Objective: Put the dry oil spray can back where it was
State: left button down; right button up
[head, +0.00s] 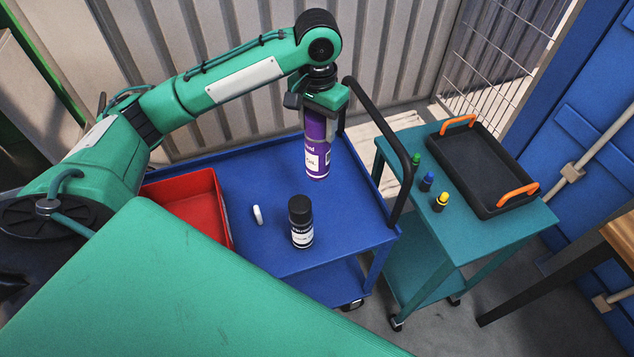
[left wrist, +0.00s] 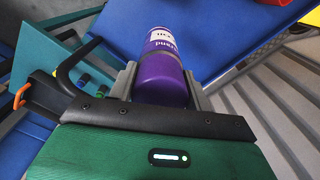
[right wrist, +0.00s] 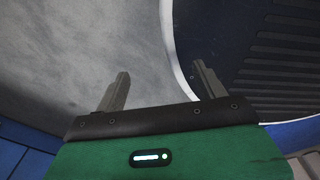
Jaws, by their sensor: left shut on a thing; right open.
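A purple spray can (head: 317,150) with a white label is upright at the far right part of the blue cart top (head: 335,250). My left gripper (head: 318,104) comes down from above and is shut on the can's upper end. In the left wrist view the purple can (left wrist: 162,78) sits between the two fingers of the left gripper (left wrist: 165,88). I cannot tell whether the can's base touches the cart top. The label text is only partly legible. My right gripper (right wrist: 160,85) is open and empty in the right wrist view, above a grey floor.
On the blue cart stand a black bottle (head: 301,222), a small white object (head: 257,215) and a red bin (head: 190,203). A black handle (head: 385,135) rises at the cart's right end. A teal cart (head: 480,235) beyond holds a black tray (head: 480,165) and three small bottles (head: 428,181).

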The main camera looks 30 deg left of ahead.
pick_arm(q)
send_over(317, 174)
jog(key=w+a, duration=0.2)
jog(key=w, duration=0.1)
jog(key=f, duration=0.7)
jog(key=shift+s+d+p, duration=0.2)
jog(key=shift+s+p, duration=0.05)
jog(key=shift+p, duration=0.05)
notch_tip(317, 174, down, 5)
jog(key=shift+d, duration=0.1)
jog(key=shift+f, duration=0.6)
notch_tip(317, 174, down, 4)
jog(key=shift+r+p, duration=0.1)
jog(key=shift+p, duration=0.35)
jog(key=shift+f, duration=0.2)
jog(key=c, duration=0.9)
grip_release()
jog(key=shift+f, duration=0.1)
jog(key=shift+o, duration=1.4)
pick_arm(e)
jog(key=shift+a+r, duration=0.85)
jog(key=shift+a, duration=0.25)
